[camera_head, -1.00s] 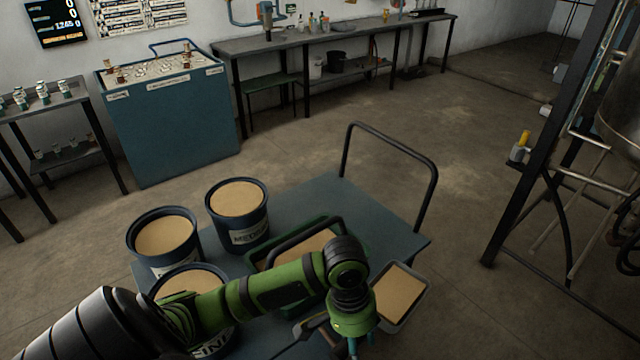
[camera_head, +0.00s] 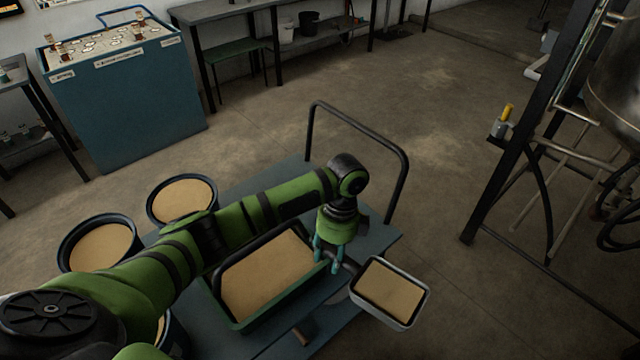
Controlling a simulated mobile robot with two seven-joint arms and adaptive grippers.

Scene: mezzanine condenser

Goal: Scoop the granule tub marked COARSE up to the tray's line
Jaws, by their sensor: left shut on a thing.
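My left gripper (camera_head: 331,264) is shut on the handle of a metal scoop (camera_head: 421,304). The scoop is full of tan granules and hangs level beyond the right edge of the cart. The green tray (camera_head: 238,324) lies left of the gripper, with a wide fill of tan granules; no line can be made out. Two dark tubs of granules stand at the left: a rear one (camera_head: 152,208) and a nearer one (camera_head: 66,262). A third, low at the left, is mostly hidden behind my arm. No COARSE mark is readable. My right gripper is out of view.
The blue cart (camera_head: 375,247) carries these things and has a tall black push handle (camera_head: 402,185) at its far end. A blue cabinet (camera_head: 130,110) and a bench (camera_head: 215,12) stand behind. A metal frame (camera_head: 520,120) rises at the right. Open floor lies between.

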